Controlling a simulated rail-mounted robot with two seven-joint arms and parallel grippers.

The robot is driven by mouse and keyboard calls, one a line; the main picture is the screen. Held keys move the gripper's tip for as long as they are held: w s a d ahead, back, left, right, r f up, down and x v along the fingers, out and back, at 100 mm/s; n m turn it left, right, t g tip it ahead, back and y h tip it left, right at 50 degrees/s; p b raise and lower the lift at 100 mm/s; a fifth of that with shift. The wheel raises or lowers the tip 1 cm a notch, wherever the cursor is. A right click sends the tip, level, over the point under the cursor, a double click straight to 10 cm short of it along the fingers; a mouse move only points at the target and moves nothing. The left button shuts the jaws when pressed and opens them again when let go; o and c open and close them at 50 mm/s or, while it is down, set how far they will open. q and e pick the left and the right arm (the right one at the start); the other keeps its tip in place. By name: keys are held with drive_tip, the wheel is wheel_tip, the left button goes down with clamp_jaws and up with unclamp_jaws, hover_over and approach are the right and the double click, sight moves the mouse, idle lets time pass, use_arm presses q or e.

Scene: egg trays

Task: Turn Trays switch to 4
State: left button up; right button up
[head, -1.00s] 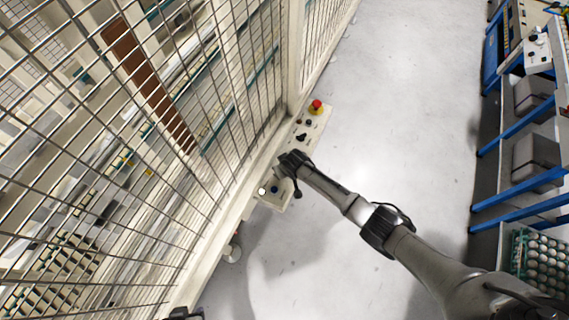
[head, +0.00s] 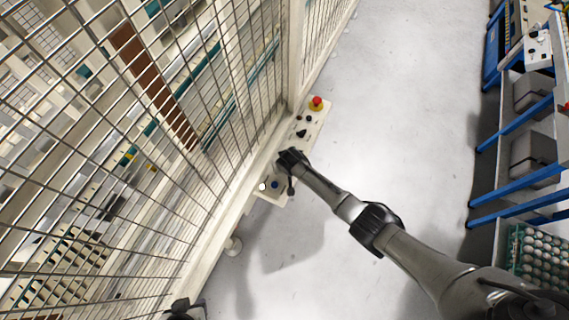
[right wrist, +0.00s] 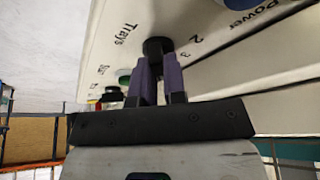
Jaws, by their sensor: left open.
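The Trays switch (right wrist: 157,46) is a black knob on a cream control panel, with "Trays" printed beside it and the figures 2 and 3 in sight. My right gripper (right wrist: 159,70) has its two purple-grey fingers close together at the knob, one on each side. The fingers hide much of the knob, and its pointer is not readable. In the head view my right gripper (head: 284,160) covers the middle of the panel (head: 312,122). My left gripper (head: 184,309) shows only partly at the bottom edge, open and away from the panel.
A red emergency button (head: 317,102) and small dark knobs are at the panel's far end. A blue button (head: 275,185) and a white one (head: 262,187) are at the near end. A wire fence (head: 215,110) runs along the left. Blue racks with an egg tray (head: 512,252) stand at right. The floor between is clear.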

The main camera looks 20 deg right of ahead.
drive_tip(key=o, duration=0.5)
drive_tip(key=shift+c, duration=0.2)
drive_tip(key=shift+s+r+p, duration=0.15)
drive_tip(key=shift+r+p, duration=0.2)
drive_tip(key=shift+r, duration=0.2)
drive_tip(key=p+v, duration=0.4)
drive_tip(key=v, duration=0.8)
drive_tip(key=shift+s+r, duration=0.25)
